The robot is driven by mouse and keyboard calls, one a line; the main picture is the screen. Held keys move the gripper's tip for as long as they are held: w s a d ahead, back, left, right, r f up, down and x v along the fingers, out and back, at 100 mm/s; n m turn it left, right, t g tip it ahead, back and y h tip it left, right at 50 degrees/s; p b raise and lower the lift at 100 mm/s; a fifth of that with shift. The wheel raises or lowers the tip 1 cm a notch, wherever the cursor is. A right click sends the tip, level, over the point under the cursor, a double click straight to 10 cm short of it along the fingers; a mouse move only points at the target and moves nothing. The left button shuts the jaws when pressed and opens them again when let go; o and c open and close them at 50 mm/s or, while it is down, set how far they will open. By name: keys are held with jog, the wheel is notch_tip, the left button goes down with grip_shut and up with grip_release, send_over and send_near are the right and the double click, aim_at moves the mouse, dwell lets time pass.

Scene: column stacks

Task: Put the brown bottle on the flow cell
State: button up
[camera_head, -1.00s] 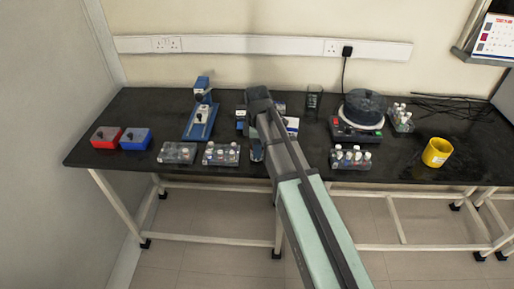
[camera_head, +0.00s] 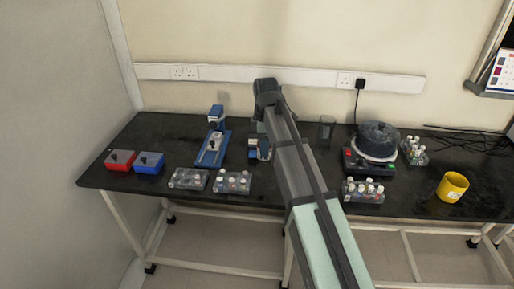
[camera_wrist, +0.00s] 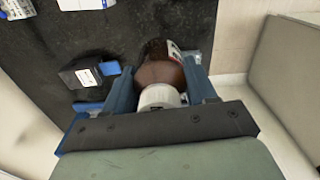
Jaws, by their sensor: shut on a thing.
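The brown bottle (camera_wrist: 158,66) with its white cap (camera_wrist: 160,97) is between the blue fingers of my gripper (camera_wrist: 163,85) in the wrist view. My gripper is shut on it, cap towards the wrist. A pale and blue edge (camera_wrist: 194,57) shows beside the bottle; I cannot tell whether they touch. I cannot tell for certain which thing is the flow cell.
A black box (camera_wrist: 86,77) with a white label is near the bottle. Red (camera_head: 120,160) and blue (camera_head: 149,163) boxes stand at the left. Vial racks (camera_head: 233,183) line the front. A round black device (camera_head: 376,141) and yellow cup (camera_head: 452,187) are at right.

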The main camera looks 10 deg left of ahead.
notch_tip(320, 180, up, 4)
jog(key=r, duration=0.1)
send_over(253, 142)
jog(key=shift+m, duration=0.5)
jog(key=shift+s+f, duration=0.1)
jog(key=shift+f, duration=5.15)
jog(key=shift+f, duration=0.1)
jog(key=o, duration=1.2)
notch_tip(253, 142, up, 12)
jog(key=shift+r, duration=0.1)
